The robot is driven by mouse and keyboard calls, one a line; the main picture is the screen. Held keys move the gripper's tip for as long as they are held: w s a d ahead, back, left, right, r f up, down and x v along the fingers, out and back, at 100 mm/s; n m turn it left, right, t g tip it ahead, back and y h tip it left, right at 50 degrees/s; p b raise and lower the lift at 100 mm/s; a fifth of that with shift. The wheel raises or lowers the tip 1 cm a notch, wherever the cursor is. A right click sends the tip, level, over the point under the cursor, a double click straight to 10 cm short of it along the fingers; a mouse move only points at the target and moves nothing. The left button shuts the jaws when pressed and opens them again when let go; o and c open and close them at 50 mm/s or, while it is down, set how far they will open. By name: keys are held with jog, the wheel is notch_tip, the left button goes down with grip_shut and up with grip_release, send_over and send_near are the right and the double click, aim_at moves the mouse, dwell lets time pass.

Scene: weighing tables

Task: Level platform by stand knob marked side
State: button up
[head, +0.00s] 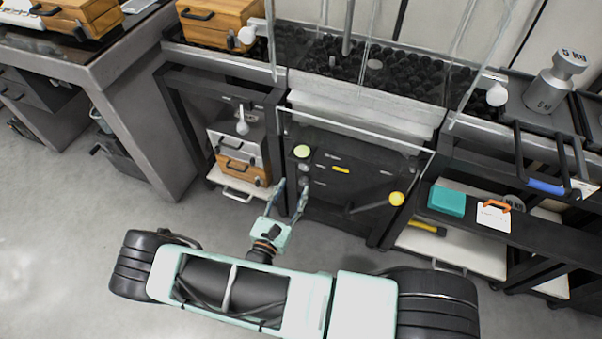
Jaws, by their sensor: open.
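A dark stand front (345,175) stands below a glass-walled case and a pale platform (360,112). A pale yellow-green round knob (302,151) is at its upper left, with a small grey round part just below it. A yellow round knob (397,198) is at its lower right, beside a dark bar. I cannot tell which side is marked. My gripper (293,185) is open and empty, pointing at the left side of the stand front, below the yellow-green knob. Whether its fingers touch the stand cannot be told.
Wooden drawers (240,168) stand on a shelf left of the stand. A teal box (447,201) and a white tag (493,217) are on the right shelf. A 5 kg weight (552,85) stands at the upper right. Glass panes (480,60) rise above the stand. Floor at left is clear.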

aim_at(304, 167)
jog(key=b+x, duration=0.1)
jog(key=x, duration=0.6)
jog(key=shift+w, duration=0.1)
jog(key=c, duration=1.2)
jog(key=shift+o, duration=0.2)
